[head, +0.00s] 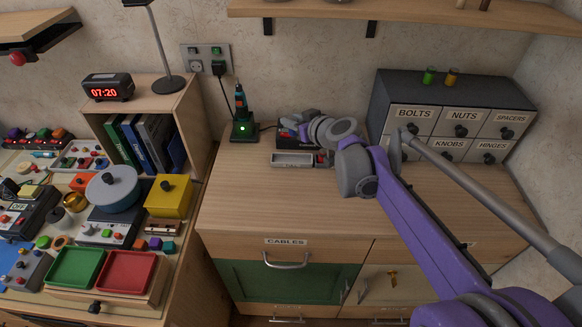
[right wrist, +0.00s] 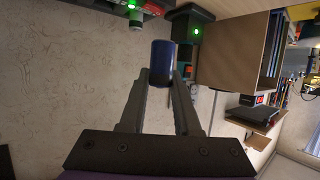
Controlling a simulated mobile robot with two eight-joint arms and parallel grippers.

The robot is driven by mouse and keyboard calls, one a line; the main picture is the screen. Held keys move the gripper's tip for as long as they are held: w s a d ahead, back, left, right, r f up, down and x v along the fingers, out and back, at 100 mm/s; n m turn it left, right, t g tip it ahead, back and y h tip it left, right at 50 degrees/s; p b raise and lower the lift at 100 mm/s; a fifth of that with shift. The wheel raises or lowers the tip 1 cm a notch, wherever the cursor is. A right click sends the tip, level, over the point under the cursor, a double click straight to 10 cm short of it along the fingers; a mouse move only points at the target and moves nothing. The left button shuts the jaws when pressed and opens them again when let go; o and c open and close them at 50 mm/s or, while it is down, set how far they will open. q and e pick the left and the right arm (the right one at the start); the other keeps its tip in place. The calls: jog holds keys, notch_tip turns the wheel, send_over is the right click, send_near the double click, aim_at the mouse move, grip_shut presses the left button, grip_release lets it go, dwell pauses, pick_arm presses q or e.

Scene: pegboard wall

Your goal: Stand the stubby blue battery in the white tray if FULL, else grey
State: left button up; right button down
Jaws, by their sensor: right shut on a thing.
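My right gripper (head: 284,120) reaches over the back of the wooden counter. In the right wrist view, its two fingers (right wrist: 162,75) are shut on a short, dark blue battery (right wrist: 162,53). In the head view I cannot make the battery out. A shallow grey tray (head: 293,160) lies on the counter just in front of the gripper. A dark box with red parts (head: 287,138) stands behind that tray, partly hidden by the gripper. I cannot tell any charge reading. A pale tray (head: 68,163) on the left bench holds small parts. My left gripper is not in view.
A black stand with a green light (head: 244,131) holds a tool left of the gripper. A dark drawer cabinet (head: 420,92) stands at the right back, with green (head: 429,76) and yellow (head: 452,77) cylinders on top. The counter front (head: 275,200) is clear.

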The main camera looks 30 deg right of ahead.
jog(key=shift+s+a+f, duration=0.1)
jog(key=shift+a, duration=0.15)
jog(key=shift+f, duration=0.4)
notch_tip(320, 180, down, 5)
jog(key=shift+f+b, duration=0.2)
jog(key=shift+b, duration=0.55)
jog(key=shift+f+b, duration=0.45)
jog(key=shift+f, duration=1.45)
jog(key=c, duration=0.6)
grip_release()
jog(key=shift+f, duration=0.15)
